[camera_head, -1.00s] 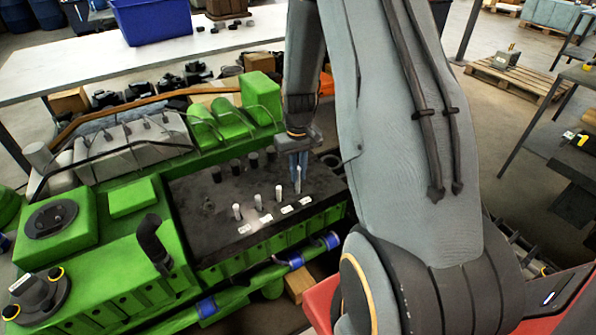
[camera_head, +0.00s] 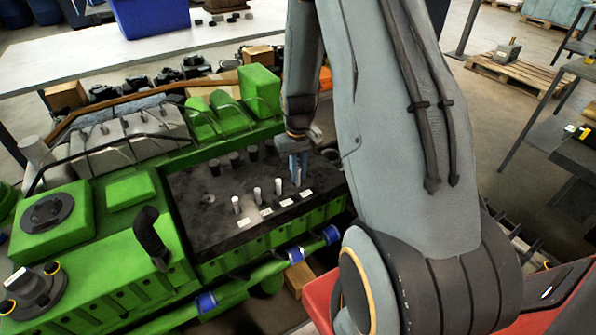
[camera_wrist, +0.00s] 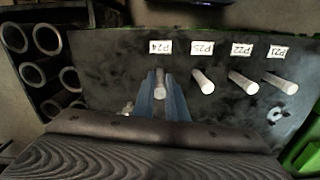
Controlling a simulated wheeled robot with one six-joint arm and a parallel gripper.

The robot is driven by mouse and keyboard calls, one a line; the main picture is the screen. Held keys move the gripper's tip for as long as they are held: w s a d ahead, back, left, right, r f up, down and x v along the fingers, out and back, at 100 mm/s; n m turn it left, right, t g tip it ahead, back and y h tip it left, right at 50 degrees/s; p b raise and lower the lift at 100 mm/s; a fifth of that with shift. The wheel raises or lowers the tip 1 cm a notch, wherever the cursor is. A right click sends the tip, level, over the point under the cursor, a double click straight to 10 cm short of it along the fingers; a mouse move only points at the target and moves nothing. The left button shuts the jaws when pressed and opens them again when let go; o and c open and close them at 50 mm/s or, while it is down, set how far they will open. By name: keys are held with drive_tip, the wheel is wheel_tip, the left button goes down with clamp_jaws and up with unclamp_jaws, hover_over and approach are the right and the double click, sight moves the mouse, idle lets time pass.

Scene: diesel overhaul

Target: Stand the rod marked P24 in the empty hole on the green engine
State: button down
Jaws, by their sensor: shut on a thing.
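My gripper (camera_wrist: 161,95) is shut on the pale rod P24 (camera_wrist: 160,85), one blue finger on each side of it. The rod stands behind its white P24 label (camera_wrist: 161,47) on the dark top plate (camera_head: 225,220) of the green engine (camera_head: 130,275). Whether its foot is still seated cannot be told. In the head view my gripper (camera_head: 298,170) points down at the right end of the rod row and mostly hides the rod. A small round mark, perhaps the empty hole (camera_wrist: 277,115), shows at the right in the wrist view.
Three other pale rods stand in the row, at labels P23 (camera_wrist: 203,82), P22 (camera_wrist: 243,82) and P21 (camera_wrist: 283,82). Dark round parts (camera_head: 233,159) stand behind the row. A black elbow pipe (camera_head: 150,235) rises at the left.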

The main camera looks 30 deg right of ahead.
drive_tip(key=shift+f+b, duration=0.3)
drive_tip(key=shift+f, duration=0.3)
drive_tip(key=c, duration=1.7)
unclamp_jaws()
drive_tip(key=shift+r+b, duration=0.85)
drive_tip(key=shift+r, duration=3)
drive_tip(key=shift+n+t, duration=0.6)
drive_tip(key=s+a+r, duration=0.3)
drive_tip(key=s+a, duration=0.2)
drive_tip(key=s+a+r, duration=0.3)
drive_tip(key=s+a, duration=0.2)
drive_tip(key=s+a+r, duration=0.3)
drive_tip(key=s+a, duration=0.2)
drive_tip(key=shift+r, duration=0.1)
